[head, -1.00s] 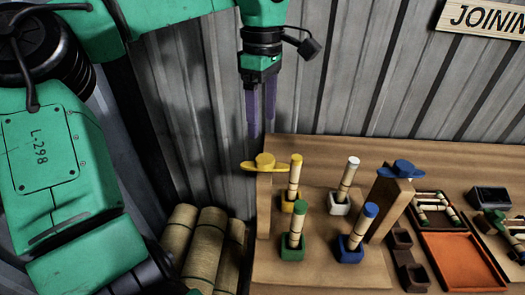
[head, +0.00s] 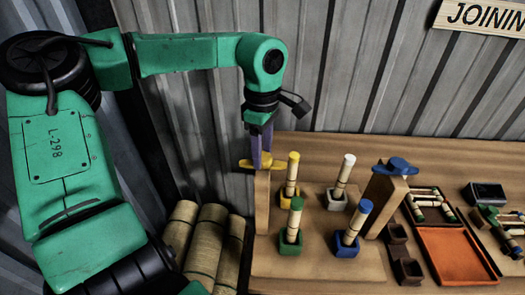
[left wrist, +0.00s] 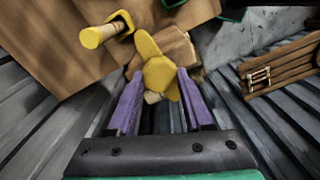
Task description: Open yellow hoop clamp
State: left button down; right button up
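The yellow hoop clamp shows as a yellow winged knob (head: 246,163) on top of a wooden post (head: 262,195) at the left of the workbench. My left gripper (head: 261,158) points straight down over it, purple fingers at knob height. In the left wrist view, the yellow knob (left wrist: 160,74) lies between the fingertips of my left gripper (left wrist: 160,76), its wings running lengthwise between them. The fingers are apart, one on each side; I cannot tell whether they touch it. My right gripper is not in view.
Upright rattan pieces stand in yellow (head: 290,189), white (head: 337,199), green (head: 290,241) and blue (head: 347,243) holders nearby. A blue winged knob (head: 398,166) tops another post. An orange tray (head: 455,255) lies right. Rolls (head: 205,245) stand left of the bench.

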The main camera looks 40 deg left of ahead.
pick_arm(q)
jog(key=shift+n, duration=0.3)
jog(key=n+b, duration=0.2)
jog(key=shift+f+n, duration=0.1)
jog(key=shift+n, duration=0.3)
jog(key=n+b, duration=0.1)
jog(key=n, duration=0.3)
jog(key=shift+b, duration=0.35)
jog(key=n+b, duration=0.1)
jog(key=n, duration=0.5)
jog(key=shift+b, duration=0.35)
jog(key=shift+n+b, duration=0.55)
jog(key=shift+n, duration=1.75)
jog(key=shift+c, duration=1.5)
grip_release()
jog(key=shift+s, duration=0.1)
